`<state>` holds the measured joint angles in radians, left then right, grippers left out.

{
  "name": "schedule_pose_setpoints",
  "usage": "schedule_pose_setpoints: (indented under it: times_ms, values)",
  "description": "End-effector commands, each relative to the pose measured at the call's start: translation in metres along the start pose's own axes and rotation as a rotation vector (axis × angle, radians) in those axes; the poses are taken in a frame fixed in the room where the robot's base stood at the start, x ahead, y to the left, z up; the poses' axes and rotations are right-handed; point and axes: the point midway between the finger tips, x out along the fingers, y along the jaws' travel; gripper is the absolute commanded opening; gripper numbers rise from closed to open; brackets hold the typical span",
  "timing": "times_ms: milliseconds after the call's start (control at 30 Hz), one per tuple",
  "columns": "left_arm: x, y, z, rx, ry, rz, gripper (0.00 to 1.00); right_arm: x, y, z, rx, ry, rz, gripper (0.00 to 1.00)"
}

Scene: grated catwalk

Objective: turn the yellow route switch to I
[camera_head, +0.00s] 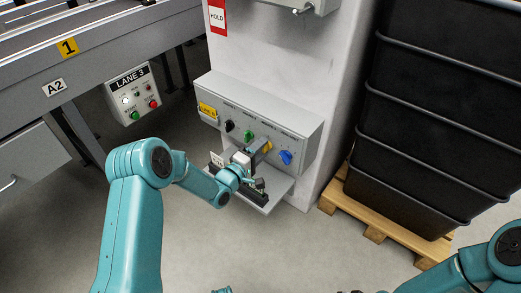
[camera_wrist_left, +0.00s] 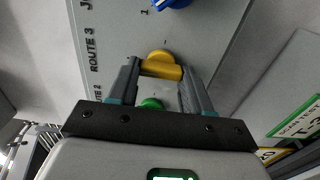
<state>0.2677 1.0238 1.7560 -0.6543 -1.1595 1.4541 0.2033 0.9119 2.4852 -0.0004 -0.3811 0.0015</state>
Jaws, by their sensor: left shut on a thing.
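The yellow route switch (camera_head: 267,146) is on the sloped front of the grey control box (camera_head: 216,88), between a green knob (camera_head: 249,135) and a blue knob (camera_head: 286,157). In the left wrist view the yellow switch (camera_wrist_left: 160,66) sits between the fingertips of my left gripper (camera_wrist_left: 160,72), which is shut on it. A small mark is just above the switch, and "ROUTE 3" is printed to its left. The fingers hide its sides, so its exact setting is unclear. My left gripper also shows at the box in the head view (camera_head: 257,153). My right gripper is not visible.
A grey shelf (camera_head: 275,190) juts out below. Black crates (camera_head: 420,130) on a wooden pallet (camera_head: 375,222) stand right. A LANE 3 button box (camera_head: 132,95) is left.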

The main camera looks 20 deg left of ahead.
Motion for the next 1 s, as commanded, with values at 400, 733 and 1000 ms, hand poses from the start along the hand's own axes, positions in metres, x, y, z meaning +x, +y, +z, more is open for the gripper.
schedule_pose_setpoints:
  times_ms: [400,733,1000]
  values:
    - [-0.0007,-0.0018,0.0010,-0.024,-0.002,-0.004,0.18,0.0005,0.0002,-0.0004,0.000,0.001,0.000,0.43]
    - [-0.0004,-0.0011,0.0006,-0.022,-0.001,-0.003,0.74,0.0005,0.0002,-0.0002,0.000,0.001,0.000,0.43]
    - [-0.0072,0.0005,-0.0003,-0.021,0.000,-0.003,0.74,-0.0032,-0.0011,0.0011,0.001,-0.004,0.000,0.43]
